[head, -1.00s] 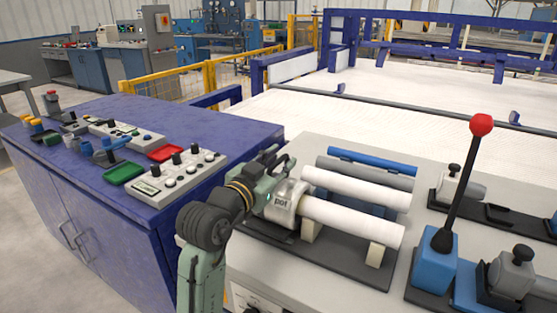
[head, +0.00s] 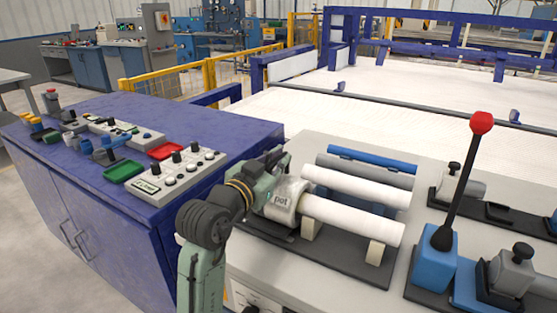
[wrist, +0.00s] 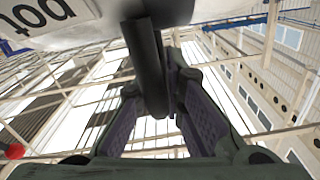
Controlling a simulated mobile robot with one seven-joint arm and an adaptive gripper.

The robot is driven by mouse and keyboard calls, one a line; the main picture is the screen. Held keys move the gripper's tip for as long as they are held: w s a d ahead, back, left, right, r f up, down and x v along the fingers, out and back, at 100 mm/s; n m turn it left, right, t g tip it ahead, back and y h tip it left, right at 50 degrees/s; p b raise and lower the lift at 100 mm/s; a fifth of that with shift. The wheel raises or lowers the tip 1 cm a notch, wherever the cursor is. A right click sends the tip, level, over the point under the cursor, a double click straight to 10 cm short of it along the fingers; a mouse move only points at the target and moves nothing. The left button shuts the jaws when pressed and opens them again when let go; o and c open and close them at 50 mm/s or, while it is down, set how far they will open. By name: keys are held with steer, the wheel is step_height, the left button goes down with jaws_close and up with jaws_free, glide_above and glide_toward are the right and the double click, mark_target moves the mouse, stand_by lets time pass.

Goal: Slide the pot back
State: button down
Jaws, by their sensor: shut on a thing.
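The pot (head: 284,201) is a pale metal cylinder with a "pot" label, at the left end of the front white pipe (head: 352,220) in the head view. In the wrist view the pot (wrist: 75,22) fills the top, with its label upside down. A dark handle (wrist: 148,65) comes down from it between my two fingers. My gripper (wrist: 155,112) is shut on this handle. In the head view my gripper (head: 272,165) is at the pot's far left side, and the fingertips are hard to make out. I cannot tell how far the pot overlaps the pipe.
A second white pipe (head: 357,186), a grey pipe (head: 365,170) and a blue pipe (head: 372,160) lie behind on the rack. A red-knobbed lever (head: 462,185) stands on the right. The blue cabinet (head: 235,132) with control boxes is on the left.

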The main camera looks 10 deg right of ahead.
steer(key=w+a+b, duration=0.3)
steer(key=w+a, duration=0.3)
steer(key=a, duration=0.2)
steer(key=shift+a+r, duration=0.15)
steer(key=shift+a, duration=0.25)
steer(key=c, duration=1.9)
jaws_free()
steer(key=shift+w, duration=0.15)
steer(key=shift+o, duration=1.2)
steer(key=shift+d, duration=0.1)
steer(key=v, duration=1.2)
